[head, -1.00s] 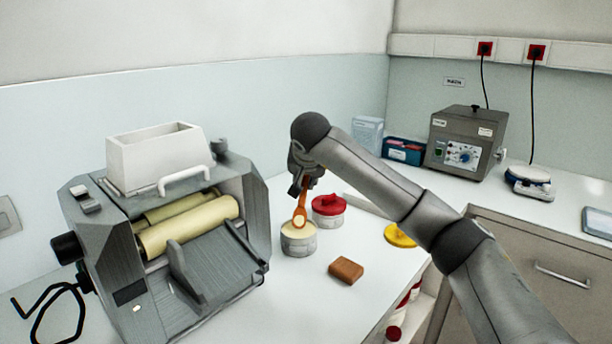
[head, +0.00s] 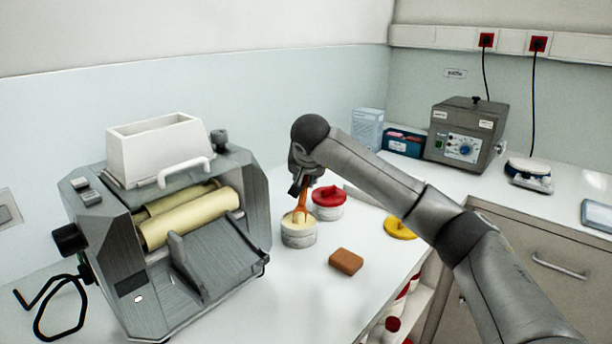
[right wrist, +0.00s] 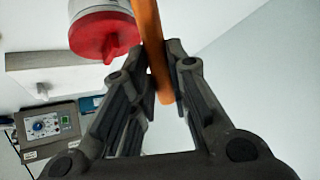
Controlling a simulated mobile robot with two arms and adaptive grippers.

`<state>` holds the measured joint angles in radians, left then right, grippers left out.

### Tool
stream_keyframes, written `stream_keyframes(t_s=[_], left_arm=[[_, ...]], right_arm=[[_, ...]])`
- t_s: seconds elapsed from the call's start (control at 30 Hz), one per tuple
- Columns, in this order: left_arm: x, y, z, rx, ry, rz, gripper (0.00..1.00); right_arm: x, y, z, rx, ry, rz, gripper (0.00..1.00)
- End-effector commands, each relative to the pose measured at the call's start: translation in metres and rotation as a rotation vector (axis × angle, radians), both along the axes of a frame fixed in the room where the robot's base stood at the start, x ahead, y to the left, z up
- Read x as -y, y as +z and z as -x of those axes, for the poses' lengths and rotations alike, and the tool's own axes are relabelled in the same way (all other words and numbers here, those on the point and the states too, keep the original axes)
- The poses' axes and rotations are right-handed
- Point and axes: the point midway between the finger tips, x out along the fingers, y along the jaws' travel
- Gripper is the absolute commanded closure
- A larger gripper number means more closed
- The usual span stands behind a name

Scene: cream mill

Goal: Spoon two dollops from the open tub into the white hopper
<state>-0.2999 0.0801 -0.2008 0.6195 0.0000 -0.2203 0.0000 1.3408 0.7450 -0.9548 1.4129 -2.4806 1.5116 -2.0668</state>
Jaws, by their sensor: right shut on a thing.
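My right gripper (head: 302,184) is shut on the orange-brown spoon (head: 302,204), which hangs steeply downward. In the right wrist view the spoon's handle (right wrist: 151,45) runs between the two fingers (right wrist: 162,70). The spoon's lower end is at the open tub (head: 299,233), a pale tub of cream, and its bowl seems to be down in the cream. The white hopper (head: 158,150) stands on top of the grey roller mill at the left. Its inside is mostly hidden. My left gripper is not in view.
A red-lidded tub (head: 328,203) stands close behind the open tub, and also shows in the right wrist view (right wrist: 103,35). A brown block (head: 346,262) and a yellow lid (head: 400,228) lie to the right. The mill (head: 205,255) with cream rollers fills the left.

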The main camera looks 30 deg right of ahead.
Motion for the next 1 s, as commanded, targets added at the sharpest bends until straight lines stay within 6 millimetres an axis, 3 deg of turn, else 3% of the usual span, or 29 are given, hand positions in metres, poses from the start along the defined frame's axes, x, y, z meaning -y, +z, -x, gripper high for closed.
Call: stream_keyframes(t_s=[0.6, 1.0], left_arm=[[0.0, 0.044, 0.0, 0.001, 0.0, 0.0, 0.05], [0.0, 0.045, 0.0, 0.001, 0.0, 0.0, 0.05]], right_arm=[[0.0, 0.048, 0.0, 0.001, 0.0, 0.001, 1.0], [0.0, 0.05, 0.0, 0.0, 0.0, 0.0, 1.0]])
